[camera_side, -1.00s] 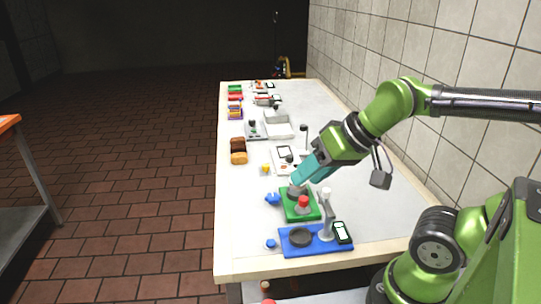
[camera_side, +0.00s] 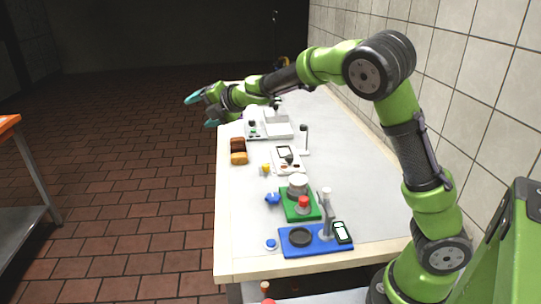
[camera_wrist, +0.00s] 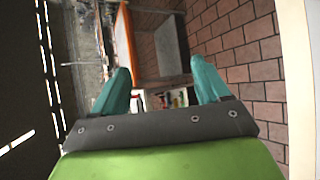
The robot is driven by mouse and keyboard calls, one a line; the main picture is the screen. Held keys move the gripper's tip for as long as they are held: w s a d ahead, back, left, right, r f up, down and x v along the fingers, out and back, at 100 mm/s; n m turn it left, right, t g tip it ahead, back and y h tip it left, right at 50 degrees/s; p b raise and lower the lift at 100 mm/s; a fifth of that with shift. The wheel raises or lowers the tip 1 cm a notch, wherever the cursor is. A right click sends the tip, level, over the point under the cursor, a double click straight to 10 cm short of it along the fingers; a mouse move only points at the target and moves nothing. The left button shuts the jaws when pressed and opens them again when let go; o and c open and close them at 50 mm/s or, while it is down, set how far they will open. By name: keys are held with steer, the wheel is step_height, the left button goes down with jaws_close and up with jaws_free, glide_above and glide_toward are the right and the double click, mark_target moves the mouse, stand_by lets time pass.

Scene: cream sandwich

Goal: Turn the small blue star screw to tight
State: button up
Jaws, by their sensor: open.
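A blue knob-like piece (camera_side: 272,199) lies at the left edge of a green base (camera_side: 300,214) in the side view. A smaller blue round piece (camera_side: 271,243) with a pale rim sits left of a blue base (camera_side: 318,246). Both are too small for me to tell which is the star screw or how tight it is. My gripper (camera_side: 204,110) is open and empty, out past the table's left edge toward the far end, away from both pieces. In the wrist view its two teal fingers (camera_wrist: 160,78) stand wide apart with nothing between them.
The white table (camera_side: 355,215) holds a grey cylinder (camera_side: 298,184), a red knob (camera_side: 303,203), a yellow piece (camera_side: 266,169), brown blocks (camera_side: 238,151) and white devices (camera_side: 286,160). A tiled wall (camera_side: 440,110) bounds the right. The wrist view shows brick-coloured floor (camera_wrist: 235,45).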

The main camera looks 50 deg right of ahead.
steer(key=a+f+n+g+y, duration=0.2)
steer(key=a+f+n+g, duration=0.35)
steer(key=n, duration=0.55)
steer(key=n+g+h, duration=0.7)
steer(key=n+g, duration=0.3)
steer(key=n, duration=0.4)
glide_toward(271, 197)
steer(key=shift+t, duration=0.25)
steer(key=x, duration=0.7)
steer(key=shift+s+d+f, duration=0.2)
steer(key=shift+s+f, duration=0.05)
steer(key=shift+s, duration=0.05)
steer(key=c, duration=1)
steer(key=shift+c, duration=0.2)
